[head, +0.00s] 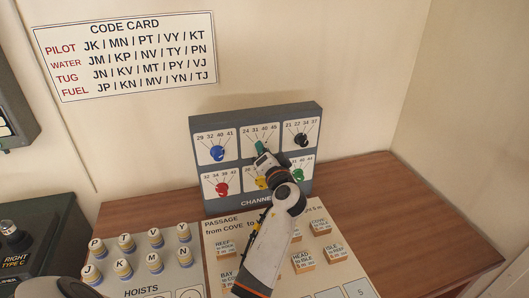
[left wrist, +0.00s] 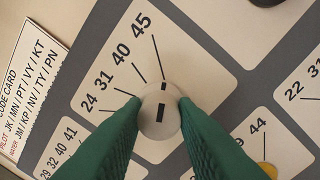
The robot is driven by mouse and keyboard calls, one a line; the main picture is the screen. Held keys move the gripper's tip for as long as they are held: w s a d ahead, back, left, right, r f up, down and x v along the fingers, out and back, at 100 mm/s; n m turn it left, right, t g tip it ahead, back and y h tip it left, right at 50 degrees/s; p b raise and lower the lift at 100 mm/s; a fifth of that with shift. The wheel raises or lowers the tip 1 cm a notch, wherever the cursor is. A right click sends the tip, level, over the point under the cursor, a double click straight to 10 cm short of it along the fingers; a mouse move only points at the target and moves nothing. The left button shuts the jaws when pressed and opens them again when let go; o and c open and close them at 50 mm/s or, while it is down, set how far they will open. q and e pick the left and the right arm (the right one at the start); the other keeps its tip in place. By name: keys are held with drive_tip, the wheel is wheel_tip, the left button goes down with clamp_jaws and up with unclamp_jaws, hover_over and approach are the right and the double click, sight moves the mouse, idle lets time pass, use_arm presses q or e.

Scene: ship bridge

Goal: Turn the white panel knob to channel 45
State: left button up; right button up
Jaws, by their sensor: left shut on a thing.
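The white panel knob (left wrist: 160,112) sits between the two green fingers of my left gripper (left wrist: 161,122) in the left wrist view. The gripper is shut on it. The knob's black mark points up in that view, close to the lower end of the line to 45. The lines to 24, 31 and 40 fan out to its left. In the head view my left gripper (head: 260,148) reaches the top middle cell of the channel panel (head: 255,199) and hides the white knob. My right gripper is not in view.
Blue (head: 217,153), black (head: 301,140), red (head: 222,188), yellow (head: 262,183) and green (head: 298,175) knobs surround it on the panel. A code card (head: 125,55) hangs on the wall. Lettered pegs and blocks stand in front. The wooden desk (head: 400,210) is clear at right.

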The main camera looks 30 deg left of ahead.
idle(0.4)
use_arm(q)
drive_tip(key=o, duration=1)
drive_tip(key=shift+a, duration=0.1)
drive_tip(key=shift+f, duration=0.15)
